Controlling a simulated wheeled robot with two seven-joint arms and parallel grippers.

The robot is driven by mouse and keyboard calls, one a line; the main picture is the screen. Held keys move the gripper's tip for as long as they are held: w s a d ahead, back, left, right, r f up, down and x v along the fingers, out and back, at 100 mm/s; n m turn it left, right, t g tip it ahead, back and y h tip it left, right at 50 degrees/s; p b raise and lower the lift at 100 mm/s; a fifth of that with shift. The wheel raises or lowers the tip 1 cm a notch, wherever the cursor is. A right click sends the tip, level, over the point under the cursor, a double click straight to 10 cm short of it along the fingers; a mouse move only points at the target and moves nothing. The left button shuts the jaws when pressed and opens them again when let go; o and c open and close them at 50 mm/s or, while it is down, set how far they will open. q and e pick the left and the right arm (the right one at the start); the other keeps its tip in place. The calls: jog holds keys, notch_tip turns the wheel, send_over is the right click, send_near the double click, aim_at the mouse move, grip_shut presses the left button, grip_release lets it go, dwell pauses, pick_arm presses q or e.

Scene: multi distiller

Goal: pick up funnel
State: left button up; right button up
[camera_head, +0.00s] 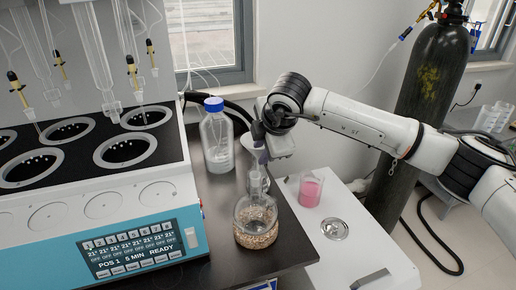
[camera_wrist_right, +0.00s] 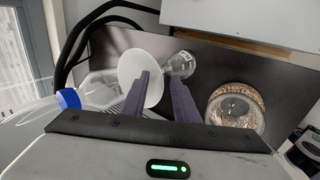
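The white funnel (camera_wrist_right: 130,67) shows in the right wrist view as a wide pale cone, partly hidden behind one finger. In the head view its pale cone (camera_head: 258,150) is partly covered by my right gripper. A clear glass piece (camera_wrist_right: 181,63) is beside the cone in the wrist view; in the head view it (camera_head: 257,182) stands below the funnel. Whether the funnel sits in it is hard to tell. My right gripper (camera_wrist_right: 164,84) has its two purple fingers apart, close to the funnel, with dark tabletop visible between them. My left gripper is out of view.
A round glass flask of brown granules (camera_head: 256,238) stands close in front. A blue-capped bottle (camera_head: 217,142) is behind left. A beaker of pink liquid (camera_head: 311,190) is to the right on a white surface. The distiller (camera_head: 120,215) fills the left side.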

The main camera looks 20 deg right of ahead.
jog(key=c, duration=0.6)
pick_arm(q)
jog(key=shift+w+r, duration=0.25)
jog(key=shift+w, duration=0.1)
pick_arm(e)
grip_shut()
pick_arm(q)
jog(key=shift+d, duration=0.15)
